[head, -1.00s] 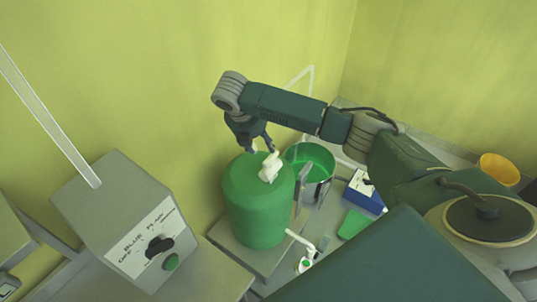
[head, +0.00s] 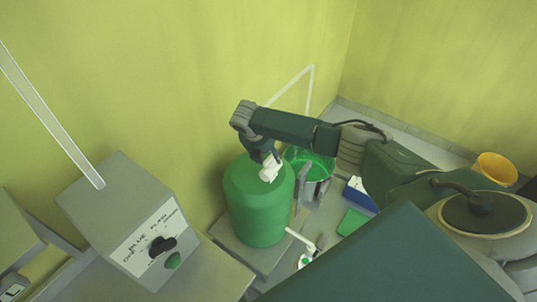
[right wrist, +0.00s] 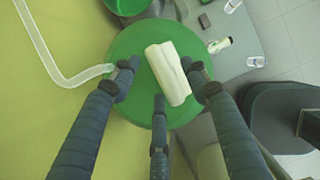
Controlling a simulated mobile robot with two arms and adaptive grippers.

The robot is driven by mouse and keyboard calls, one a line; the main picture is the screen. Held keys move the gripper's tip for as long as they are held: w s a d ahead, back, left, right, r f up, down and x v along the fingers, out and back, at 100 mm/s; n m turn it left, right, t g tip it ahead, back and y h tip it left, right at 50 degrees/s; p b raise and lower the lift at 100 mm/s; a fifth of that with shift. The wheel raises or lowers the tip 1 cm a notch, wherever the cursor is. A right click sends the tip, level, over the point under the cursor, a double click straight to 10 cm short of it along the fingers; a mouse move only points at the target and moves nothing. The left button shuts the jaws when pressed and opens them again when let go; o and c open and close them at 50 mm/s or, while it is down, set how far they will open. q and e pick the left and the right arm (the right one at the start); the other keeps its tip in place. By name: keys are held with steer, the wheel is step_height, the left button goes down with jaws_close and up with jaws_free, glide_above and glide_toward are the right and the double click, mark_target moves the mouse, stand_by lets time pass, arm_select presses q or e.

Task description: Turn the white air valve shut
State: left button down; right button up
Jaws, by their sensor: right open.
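The white air valve (head: 269,173) sits on top of the green tank (head: 258,210), towards its right side in the head view. In the right wrist view the valve (right wrist: 168,74) is a white block lying slantwise over the round green tank top (right wrist: 130,50). My right gripper (head: 266,158) is over the tank top at the valve. Its fingers are open in the right wrist view, with one fingertip left of the valve, one at its right side and one below it. I cannot tell whether any finger touches it. My left gripper is not in view.
A grey control box (head: 125,220) with a black knob and green button stands at the left. Behind the tank is a green-topped vessel (head: 318,165). A white spout (head: 302,240) sticks out low on the tank's right. A yellow bowl (head: 496,168) stands far right.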

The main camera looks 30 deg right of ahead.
jaws_close()
